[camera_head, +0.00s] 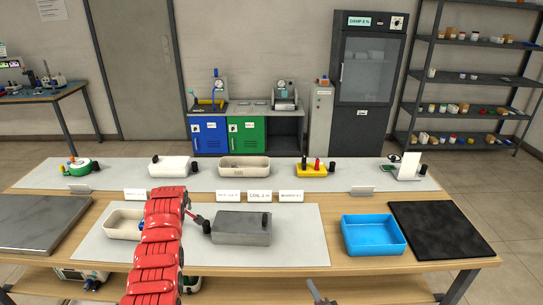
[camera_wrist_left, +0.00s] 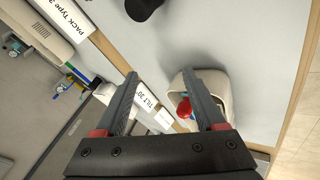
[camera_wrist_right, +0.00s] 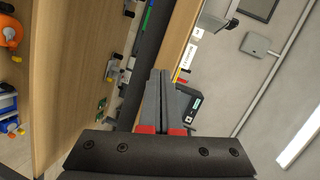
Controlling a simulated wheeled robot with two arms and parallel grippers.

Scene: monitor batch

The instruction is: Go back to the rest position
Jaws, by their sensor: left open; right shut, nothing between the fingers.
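My left arm comes up from the bottom of the head view and hides its own gripper there. In the left wrist view my left gripper (camera_wrist_left: 160,73) is open, with its fingers apart and nothing held. Beyond its right finger is a beige tray (camera_wrist_left: 222,85) with a red item (camera_wrist_left: 185,108) in it. That tray (camera_head: 122,224) is partly covered by my arm in the head view. My right gripper (camera_head: 318,292) shows at the bottom edge of the head view. In the right wrist view its fingers (camera_wrist_right: 160,75) are together and empty.
A grey box (camera_head: 240,228) stands just right of my left arm on the table mat. A blue tray (camera_head: 373,236) and a black slab (camera_head: 440,230) are at the right. Label cards (camera_head: 259,194) stand behind. The mat right of the grey box is clear.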

